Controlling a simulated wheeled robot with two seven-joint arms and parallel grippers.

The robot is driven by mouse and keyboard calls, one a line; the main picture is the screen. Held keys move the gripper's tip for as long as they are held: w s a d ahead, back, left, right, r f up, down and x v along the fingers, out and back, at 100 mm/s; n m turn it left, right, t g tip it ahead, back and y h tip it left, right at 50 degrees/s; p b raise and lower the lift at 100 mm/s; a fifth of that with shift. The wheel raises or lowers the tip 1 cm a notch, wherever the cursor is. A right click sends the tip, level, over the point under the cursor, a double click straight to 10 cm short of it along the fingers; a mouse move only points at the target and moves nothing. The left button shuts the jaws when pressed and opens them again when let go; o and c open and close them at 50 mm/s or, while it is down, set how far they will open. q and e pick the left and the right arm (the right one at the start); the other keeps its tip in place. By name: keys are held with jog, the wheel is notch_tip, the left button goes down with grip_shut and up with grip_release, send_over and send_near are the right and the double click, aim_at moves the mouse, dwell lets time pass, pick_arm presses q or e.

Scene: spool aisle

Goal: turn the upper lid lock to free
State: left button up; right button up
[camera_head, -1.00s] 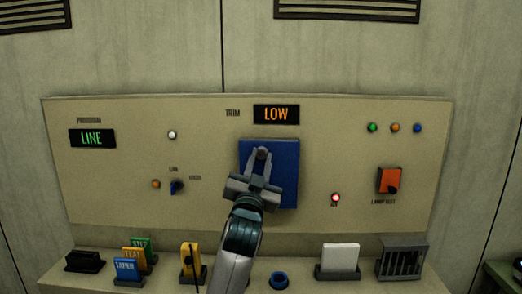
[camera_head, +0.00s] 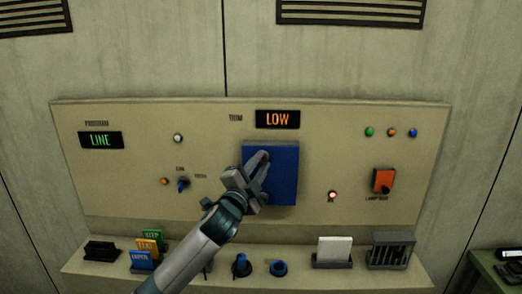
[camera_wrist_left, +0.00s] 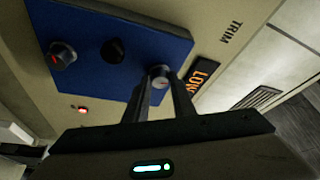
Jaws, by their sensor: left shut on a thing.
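The blue lid (camera_head: 283,187) is a flat plate on the beige console, below the TRIM display. My left gripper (camera_head: 263,158) reaches its upper part, its arm slanting in from below left. In the left wrist view the blue lid (camera_wrist_left: 95,25) shows at a turned angle. There the upper lid lock (camera_wrist_left: 160,76), a round grey knob, sits between the fingertips of my left gripper (camera_wrist_left: 160,82), which is shut on it. A black knob (camera_wrist_left: 112,50) and a second grey lock with a red mark (camera_wrist_left: 62,55) are further along the lid. My right gripper is out of view.
The TRIM display (camera_head: 277,119) reads LOW, the other display (camera_head: 101,140) LINE. A red lamp (camera_head: 332,196) and an orange switch (camera_head: 384,181) are right of the lid. Coloured cards (camera_head: 146,247), a white card (camera_head: 334,249) and a slotted box (camera_head: 391,251) line the ledge below.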

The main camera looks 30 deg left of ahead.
pick_arm(q)
jog(key=shift+a+r+m+g+h+p, duration=0.15)
jog(key=shift+m+g+h+p, duration=0.3)
jog(key=shift+m+p, duration=1.35)
jog(key=o, duration=1.1)
jog(key=shift+c, duration=0.2)
